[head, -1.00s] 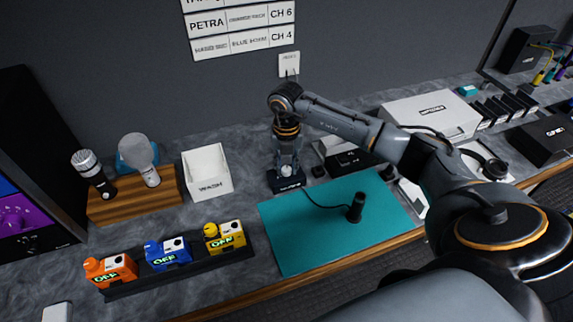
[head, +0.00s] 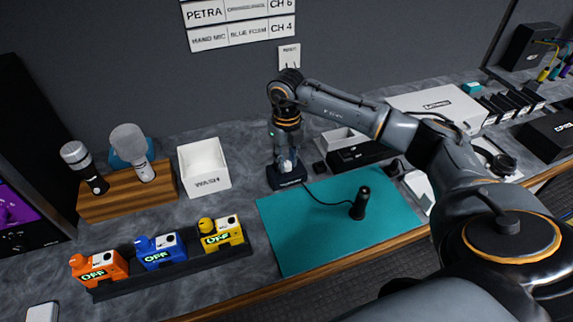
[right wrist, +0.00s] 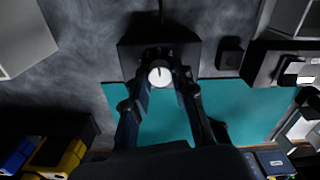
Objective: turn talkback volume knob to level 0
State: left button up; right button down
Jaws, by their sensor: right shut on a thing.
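The talkback box is a small dark box at the back edge of the teal mat, and it shows in the head view (head: 287,178) and at the top middle of the right wrist view (right wrist: 190,50). Its round pale knob (right wrist: 160,76) has a dark pointer line near its upper middle in the right wrist view. My right gripper (head: 287,160) reaches down over the box; in the right wrist view its fingers (right wrist: 160,82) stand on both sides of the knob, shut on it. The scale marks are too small to read. My left gripper is not in view.
A white WASH bin (head: 204,168), a wooden mic stand (head: 125,195) and orange, blue and yellow packs on a black rack (head: 170,270) stand to the left.

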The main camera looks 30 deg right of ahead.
jog(key=n+b, duration=0.2)
jog(key=n, duration=0.2)
jog(key=shift+f+n+b, duration=0.1)
jog(key=shift+n+b, duration=0.2)
jog(key=shift+b, duration=0.1)
jog(key=n+b, duration=0.2)
jog(key=n, duration=0.2)
jog(key=shift+n, duration=0.3)
jog(key=n+b, duration=0.2)
jog(key=n, duration=0.2)
jog(key=shift+n+b, duration=0.8)
jog(key=shift+n, duration=1.1)
jog(key=c, duration=1.1)
grip_release()
jog(key=shift+r, duration=0.25)
